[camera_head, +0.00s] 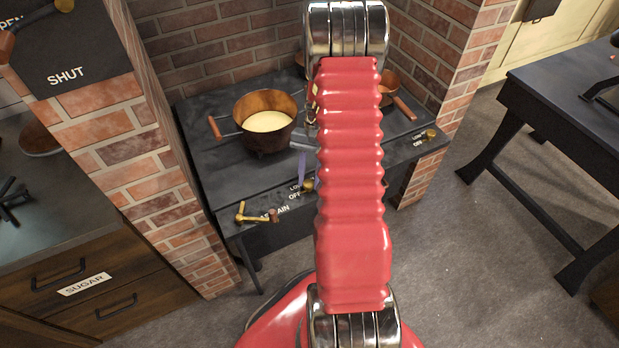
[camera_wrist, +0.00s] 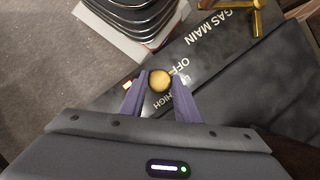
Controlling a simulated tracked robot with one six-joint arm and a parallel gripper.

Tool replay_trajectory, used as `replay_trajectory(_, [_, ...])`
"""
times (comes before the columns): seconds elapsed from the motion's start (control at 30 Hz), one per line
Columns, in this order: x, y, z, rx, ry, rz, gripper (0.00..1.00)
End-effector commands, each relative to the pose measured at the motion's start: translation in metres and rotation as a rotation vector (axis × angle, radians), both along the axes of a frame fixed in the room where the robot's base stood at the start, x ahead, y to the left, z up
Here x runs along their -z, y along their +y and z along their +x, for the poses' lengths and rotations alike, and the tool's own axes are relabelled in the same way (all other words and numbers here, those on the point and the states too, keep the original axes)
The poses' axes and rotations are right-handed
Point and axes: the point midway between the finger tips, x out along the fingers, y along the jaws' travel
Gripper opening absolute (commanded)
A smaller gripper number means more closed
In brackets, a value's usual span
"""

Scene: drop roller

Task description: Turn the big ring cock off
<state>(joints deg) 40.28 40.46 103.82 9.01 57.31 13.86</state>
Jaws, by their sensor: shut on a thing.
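A brass cock (camera_wrist: 160,81) sits on the front edge of the black stove. White marks for off, low and high are beside it, partly covered. My gripper (camera_wrist: 158,84) has its two purple fingers closed on either side of the cock's round brass knob. A small copper-coloured tip (camera_wrist: 127,84) shows just left of the left finger. I cannot tell which mark the cock points to. In the head view the cock (camera_head: 308,185) is just left of my red arm, with a purple finger (camera_head: 301,168) reaching down to it.
The gas main cock (camera_head: 252,214) is to the left on the same edge. Another cock (camera_head: 430,134) is at the right end. A copper pan (camera_head: 252,103) of pale liquid stands on the stove, its handle leftward. Brick pillars (camera_head: 165,170) flank the stove.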

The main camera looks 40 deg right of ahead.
Motion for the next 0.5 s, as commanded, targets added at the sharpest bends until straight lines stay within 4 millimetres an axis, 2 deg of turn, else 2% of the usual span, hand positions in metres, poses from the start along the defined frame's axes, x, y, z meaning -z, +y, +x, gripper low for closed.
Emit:
replay_trajectory(0.27, [-0.0002, -0.0006, 0.0016, -0.001, -0.004, -0.002, 0.07])
replay_trajectory(0.3, [-0.0003, -0.0006, 0.0016, 0.000, -0.004, -0.002, 0.30])
replay_trajectory(0.5, [-0.0002, -0.0004, 0.0010, 0.000, -0.002, -0.001, 0.44])
